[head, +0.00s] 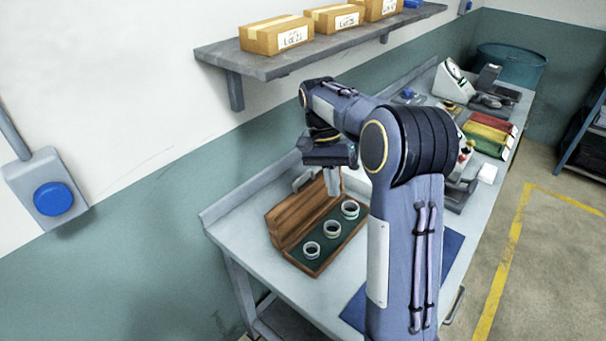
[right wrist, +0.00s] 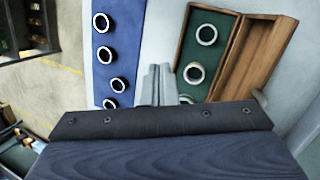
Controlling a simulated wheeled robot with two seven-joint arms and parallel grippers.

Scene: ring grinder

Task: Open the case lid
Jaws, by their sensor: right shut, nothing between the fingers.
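The wooden case (head: 326,256) stands on the workbench, its green-lined tray holding three pale rings (head: 332,228). Its lid (head: 297,213) stands raised along the tray's wall-side edge, showing its inside face. My right gripper (head: 334,182) points down beside the far end of the case and lid. Its fingers (right wrist: 157,85) are shut together and empty. Whether they touch the case is unclear. My left gripper is out of view.
A blue mat (right wrist: 122,25) with several rings lies beside the case; my right arm partly hides it in the head view. Red, yellow and green bins (head: 488,131) and instruments stand farther along the bench. A shelf (head: 290,66) with cardboard boxes hangs above.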

